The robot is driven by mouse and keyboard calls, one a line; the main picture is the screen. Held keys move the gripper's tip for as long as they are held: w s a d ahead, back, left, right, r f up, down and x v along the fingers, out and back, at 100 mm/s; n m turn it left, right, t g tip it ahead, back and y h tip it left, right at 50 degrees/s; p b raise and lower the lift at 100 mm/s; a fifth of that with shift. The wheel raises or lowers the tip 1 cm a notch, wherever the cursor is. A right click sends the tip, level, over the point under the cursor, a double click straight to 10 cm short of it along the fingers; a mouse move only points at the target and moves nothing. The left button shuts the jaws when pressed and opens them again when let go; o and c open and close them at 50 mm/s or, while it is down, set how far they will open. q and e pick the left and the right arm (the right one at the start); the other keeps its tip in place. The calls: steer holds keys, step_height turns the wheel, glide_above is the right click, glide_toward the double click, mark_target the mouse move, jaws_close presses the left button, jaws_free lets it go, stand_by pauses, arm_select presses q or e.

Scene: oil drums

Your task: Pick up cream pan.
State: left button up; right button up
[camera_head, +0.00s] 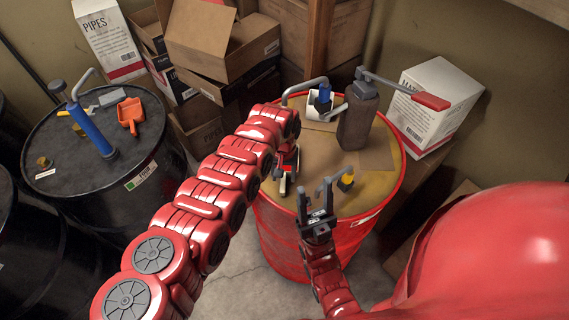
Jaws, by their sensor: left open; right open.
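I cannot clearly pick out a cream pan. A pale, cup-like piece (313,104) stands at the back of the red drum's top, partly hidden by a blue-topped item (323,97); I cannot tell whether it is the pan. My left gripper (286,178) is over the drum's left front part, in front of the pale piece, partly hidden by its own arm. It is open and looks empty. My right gripper (316,196) is open, with fingers pointing up the picture at the drum's front rim. I see nothing between them.
A black drum (60,205) at left holds an orange scoop (131,115) and blue pump (90,130). Boxes (215,45) crowd behind.

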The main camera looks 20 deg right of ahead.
arm_select(q)
steer(key=shift+f, duration=0.75)
steer(key=shift+a, duration=0.1)
jaws_close()
stand_by(0.8)
